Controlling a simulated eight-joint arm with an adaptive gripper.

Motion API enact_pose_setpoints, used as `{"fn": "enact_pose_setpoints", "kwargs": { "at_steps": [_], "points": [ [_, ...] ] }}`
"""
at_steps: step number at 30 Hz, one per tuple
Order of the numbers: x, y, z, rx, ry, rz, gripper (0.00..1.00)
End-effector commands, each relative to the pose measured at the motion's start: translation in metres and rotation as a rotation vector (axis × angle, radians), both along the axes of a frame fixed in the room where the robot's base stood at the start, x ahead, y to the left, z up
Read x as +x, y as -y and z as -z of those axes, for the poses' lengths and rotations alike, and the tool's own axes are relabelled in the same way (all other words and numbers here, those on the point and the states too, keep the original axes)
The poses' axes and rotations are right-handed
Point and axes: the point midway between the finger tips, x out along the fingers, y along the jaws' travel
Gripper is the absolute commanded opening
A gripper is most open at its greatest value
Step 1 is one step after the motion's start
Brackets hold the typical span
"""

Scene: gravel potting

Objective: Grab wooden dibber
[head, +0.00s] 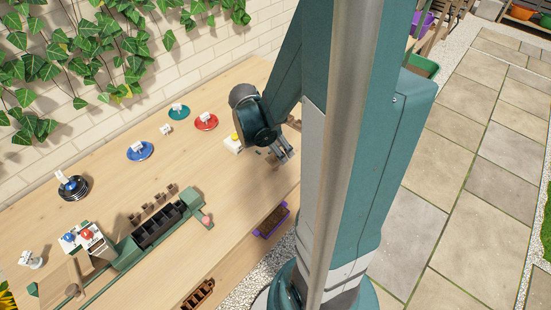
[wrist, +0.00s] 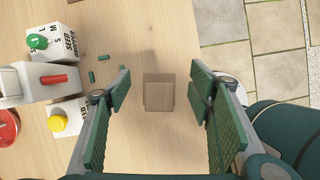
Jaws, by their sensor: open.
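In the wrist view, a square brown wooden-looking piece (wrist: 159,97) with a darker strip along its far edge lies between my fingers, apart from both. I cannot tell whether it is the wooden dibber; no clear dibber shape shows elsewhere. My gripper (wrist: 159,72) is open and empty, its green pads wide on either side of the piece. In the head view my gripper (head: 284,156) hangs over the right part of the wooden table, and hides what is under it.
Seed dropper boxes with a green button (wrist: 37,42) and a yellow button (wrist: 57,123) stand left of my gripper. Small green pegs (wrist: 103,57) lie nearby. A dark compartment tray (head: 160,226), a blue saucer (head: 140,150) and a red saucer (head: 206,121) are farther left.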

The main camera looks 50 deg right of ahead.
Motion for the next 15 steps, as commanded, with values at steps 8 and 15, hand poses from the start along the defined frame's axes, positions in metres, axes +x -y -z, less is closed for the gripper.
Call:
{"fn": "enact_pose_setpoints", "kwargs": {
  "at_steps": [8, 15],
  "points": [
    [-0.001, 0.009, 0.023, 0.000, 0.000, 0.001, 0.52],
    [-0.002, 0.012, 0.029, 0.000, 0.000, 0.001, 0.52]
  ]
}}
